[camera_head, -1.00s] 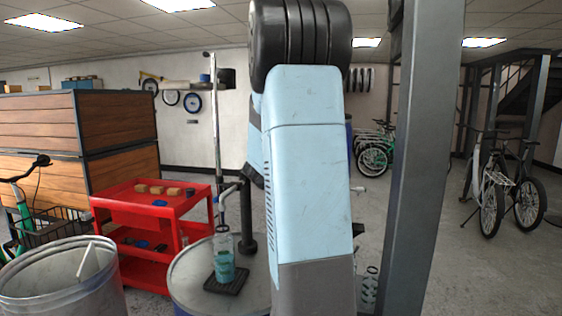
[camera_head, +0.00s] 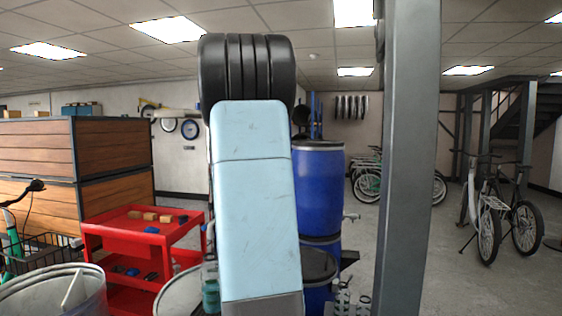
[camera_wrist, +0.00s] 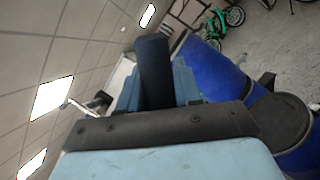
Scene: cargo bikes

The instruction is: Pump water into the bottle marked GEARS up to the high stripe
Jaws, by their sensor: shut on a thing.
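A clear bottle with teal water (camera_head: 211,291) stands on the pale drum (camera_head: 178,296) in the head view, partly hidden by my arm. I cannot read its marking, and its stripes and water level are not clear. The pump's upright part shows only as a sliver beside my arm. My gripper (camera_wrist: 153,72) fills the middle of the wrist view, its dark finger in front of blue parts. It is shut on what is probably the pump handle, mostly hidden behind the finger. My arm hides the gripper in the head view.
Blue drums (camera_head: 318,187) stand right of my arm, with clear bottles (camera_head: 343,303) low in front. A grey post (camera_head: 410,150) rises farther right. A red cart (camera_head: 150,236) and a metal bin (camera_head: 52,291) are at left. Bikes (camera_head: 490,215) stand at the right, beyond open floor.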

